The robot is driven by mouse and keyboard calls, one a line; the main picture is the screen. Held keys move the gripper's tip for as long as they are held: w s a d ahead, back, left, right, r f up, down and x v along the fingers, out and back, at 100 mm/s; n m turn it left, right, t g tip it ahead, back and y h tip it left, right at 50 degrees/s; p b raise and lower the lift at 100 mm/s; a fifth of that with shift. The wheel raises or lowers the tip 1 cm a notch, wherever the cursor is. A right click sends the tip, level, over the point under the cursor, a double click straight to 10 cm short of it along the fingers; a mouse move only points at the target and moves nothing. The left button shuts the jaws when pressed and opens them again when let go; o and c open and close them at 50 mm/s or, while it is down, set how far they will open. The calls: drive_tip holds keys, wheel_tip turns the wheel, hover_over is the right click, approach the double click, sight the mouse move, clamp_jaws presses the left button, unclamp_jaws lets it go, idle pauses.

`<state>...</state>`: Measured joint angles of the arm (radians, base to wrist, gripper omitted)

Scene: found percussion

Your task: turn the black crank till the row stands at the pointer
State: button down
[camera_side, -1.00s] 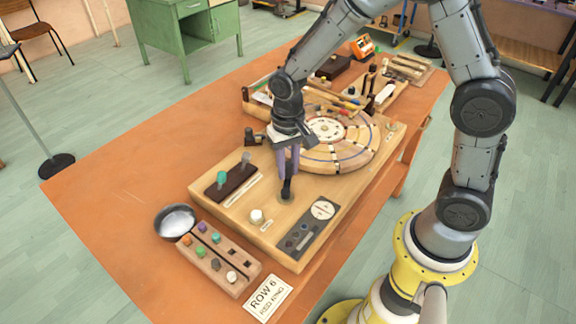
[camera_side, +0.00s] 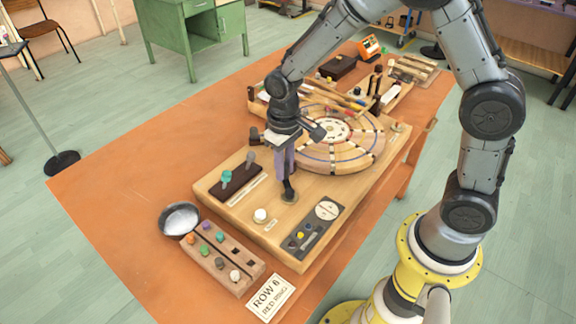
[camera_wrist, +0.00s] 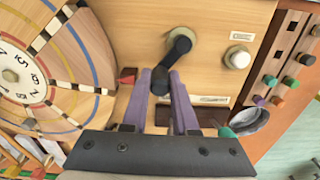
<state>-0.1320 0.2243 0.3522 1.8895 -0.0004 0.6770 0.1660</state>
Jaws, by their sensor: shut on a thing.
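The black crank (camera_wrist: 178,46) stands on the wooden box top; it also shows under my gripper in the side view (camera_side: 289,193). My gripper (camera_wrist: 166,86) is shut on the crank's handle, one finger on each side. The round wooden disc (camera_side: 340,150) lies beside it, with coloured rings and rows of dark and white blocks; it fills the left of the wrist view (camera_wrist: 75,45). The red pointer (camera_wrist: 127,75) sits at the disc's edge. One row (camera_wrist: 88,89) ends close to it, slightly lower in the picture. The numbers are too small to read surely.
A card (camera_side: 269,297) reads "ROW 6 RED RING". A peg block (camera_side: 222,262) and a metal bowl (camera_side: 180,219) stand at the table's near left. A white knob (camera_side: 260,215), teal lever (camera_side: 227,177) and dark panel (camera_side: 312,233) surround the crank. Free table lies left.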

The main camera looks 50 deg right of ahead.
drive_tip(key=shift+w+a+n, duration=0.15)
drive_tip(key=shift+w+n, duration=0.05)
drive_tip(key=shift+n, duration=0.3)
drive_tip(key=c, duration=0.7)
unclamp_jaws()
wheel_tip(320, 180, up, 14)
drive_tip(key=shift+f, duration=0.1)
idle(0.4)
